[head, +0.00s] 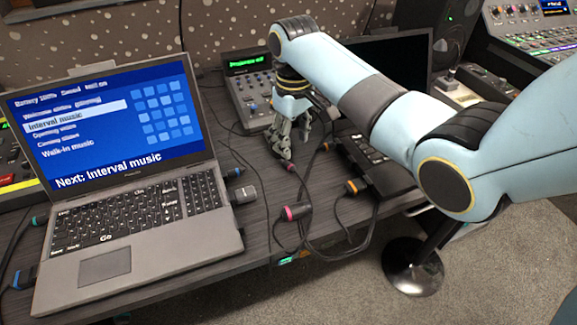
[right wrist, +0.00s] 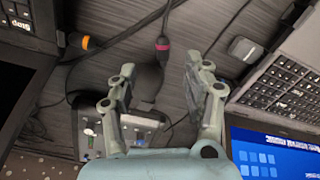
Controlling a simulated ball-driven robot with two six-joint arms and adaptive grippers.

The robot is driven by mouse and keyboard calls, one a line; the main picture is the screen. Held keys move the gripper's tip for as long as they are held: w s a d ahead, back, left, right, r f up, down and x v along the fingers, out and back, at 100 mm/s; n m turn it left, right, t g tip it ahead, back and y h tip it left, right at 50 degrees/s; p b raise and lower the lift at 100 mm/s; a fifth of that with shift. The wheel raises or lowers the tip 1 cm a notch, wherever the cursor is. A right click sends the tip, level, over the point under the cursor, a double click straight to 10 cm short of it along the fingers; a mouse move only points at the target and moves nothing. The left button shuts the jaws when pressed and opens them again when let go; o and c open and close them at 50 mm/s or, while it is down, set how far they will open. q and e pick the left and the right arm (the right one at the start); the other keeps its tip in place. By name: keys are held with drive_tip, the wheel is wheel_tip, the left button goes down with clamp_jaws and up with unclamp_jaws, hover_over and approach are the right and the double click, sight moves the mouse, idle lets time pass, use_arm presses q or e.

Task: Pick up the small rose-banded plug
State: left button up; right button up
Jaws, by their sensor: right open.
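The small rose-banded plug (head: 290,166) lies on the dark desk just in front of my right gripper's fingertips. In the right wrist view the plug (right wrist: 162,45) is dark with a pink band, and a cable runs up from it. My right gripper (head: 281,146) points down over the desk, open and empty. In the right wrist view its two fingers (right wrist: 160,82) stand apart, with the plug beyond their tips, roughly in line with the gap. I cannot tell whether a finger touches the plug. My left gripper is not in view.
A larger pink-banded plug (head: 296,212) lies nearer the desk edge, with orange-banded plugs (head: 352,187) to its right. Loose cables loop around them. An open laptop (head: 140,250), a grey dongle (head: 243,192), a fader console (head: 247,92) and a black keypad box (head: 372,160) surround the spot.

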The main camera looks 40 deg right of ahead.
sight(290, 164)
drive_tip(key=f, duration=0.5)
drive_tip(key=f+b, duration=0.1)
drive_tip(key=f, duration=0.1)
drive_tip(key=shift+w+a+f, duration=0.15)
drive_tip(key=shift+a+f, duration=0.1)
drive_tip(key=shift+f, duration=0.15)
clamp_jaws()
drive_tip(key=shift+r, duration=0.2)
